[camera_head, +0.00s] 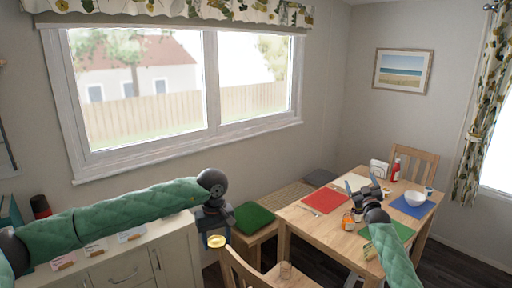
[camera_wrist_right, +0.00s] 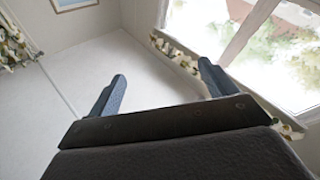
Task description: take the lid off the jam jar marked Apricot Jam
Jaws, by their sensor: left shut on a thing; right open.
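My left gripper (camera_head: 215,240) is shut on a yellow-gold, round, lid-like thing (camera_head: 217,241), held in the air by the end of the white cabinet, left of the table. An orange jar (camera_head: 348,221) stands on the wooden table near its front left part, with another small orange-and-white item (camera_head: 358,214) close beside it. Their labels are too small to read, so I cannot tell which is Apricot Jam. My right gripper (camera_head: 372,187) is open and empty above the table, fingers pointing up. Its two spread fingers also show in the right wrist view (camera_wrist_right: 162,75), with nothing between them.
The table holds a red mat (camera_head: 318,201), a green mat (camera_head: 399,228), a white bowl (camera_head: 415,198) on a blue mat, and a red bottle (camera_head: 396,171). A wooden chair (camera_head: 238,270) stands in front. The white cabinet (camera_head: 165,255) is at the left.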

